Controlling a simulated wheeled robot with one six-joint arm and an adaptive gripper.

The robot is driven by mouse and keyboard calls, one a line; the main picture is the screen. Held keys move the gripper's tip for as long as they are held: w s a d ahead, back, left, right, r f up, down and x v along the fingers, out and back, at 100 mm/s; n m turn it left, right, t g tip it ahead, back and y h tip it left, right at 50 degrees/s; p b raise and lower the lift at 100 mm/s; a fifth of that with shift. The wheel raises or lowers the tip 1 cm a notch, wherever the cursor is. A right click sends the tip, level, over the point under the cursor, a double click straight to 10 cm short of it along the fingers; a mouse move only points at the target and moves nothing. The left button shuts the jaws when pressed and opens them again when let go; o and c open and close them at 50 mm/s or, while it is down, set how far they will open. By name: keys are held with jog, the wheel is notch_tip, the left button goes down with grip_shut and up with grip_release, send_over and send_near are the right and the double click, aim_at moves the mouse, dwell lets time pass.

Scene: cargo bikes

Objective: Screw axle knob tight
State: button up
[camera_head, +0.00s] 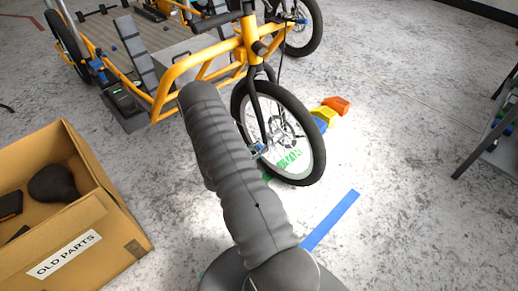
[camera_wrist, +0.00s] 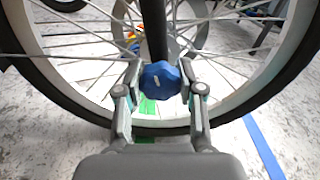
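The blue lobed axle knob (camera_wrist: 160,80) with a small white mark sits at the hub of the front wheel, at the lower end of the dark fork leg (camera_wrist: 155,30). My gripper (camera_wrist: 160,76) has one finger on each side of the knob, and both fingertips appear to press against its sides. The front wheel (camera_head: 312,120) of the yellow cargo bike (camera_head: 185,68) stands upright in the head view. There my arm covers most of the gripper, and only a small bluish part shows beside the wheel. The knob's threads are hidden.
A cardboard box (camera_head: 115,225) labelled OLD PARTS stands at the lower left with dark parts inside. A blue floor stripe (camera_head: 330,220) runs right of my arm. Orange, yellow and blue objects (camera_head: 335,106) lie behind the wheel. A grey table (camera_head: 490,145) stands at right.

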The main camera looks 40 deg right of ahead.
jog(key=shift+f+m+b, duration=0.2)
jog(key=shift+m+b, duration=0.6)
jog(key=shift+b, duration=0.15)
jog(key=shift+r+m+b, duration=0.2)
jog(key=shift+m+b, duration=0.4)
jog(key=shift+m, duration=0.4)
jog(key=o, duration=1.2)
jog(key=shift+c, duration=0.2)
jog(key=s+a, duration=0.1)
jog(key=a, duration=1.1)
